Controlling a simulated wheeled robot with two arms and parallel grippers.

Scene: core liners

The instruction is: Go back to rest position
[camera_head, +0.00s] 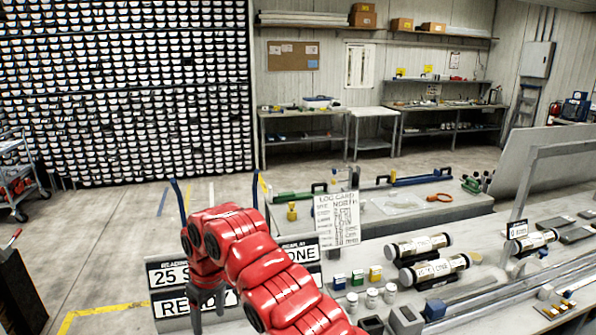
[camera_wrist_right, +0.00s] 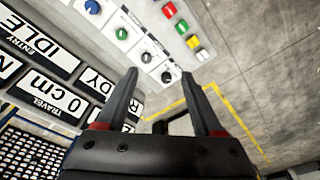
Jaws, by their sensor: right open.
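My right arm is red and comes in from the bottom of the head view, bent at the elbow. Its dark gripper (camera_head: 208,308) hangs down in front of the display panel (camera_head: 163,278), which reads "25" and "READY" where it is not covered. In the right wrist view the gripper (camera_wrist_right: 165,80) is open, with two dark fingers spread apart and nothing between them. Beyond the fingers are a panel with coloured knobs (camera_wrist_right: 122,33) and the floor. My left gripper is not in the head view.
The workbench holds labelled core tubes (camera_head: 418,246), small coloured-topped containers (camera_head: 357,278), a log card (camera_head: 337,218) and a long metal rail (camera_head: 480,300). A grey counter with tools (camera_head: 440,207) stands behind. Open floor (camera_head: 90,240) lies to the left, before the wall rack (camera_head: 125,90).

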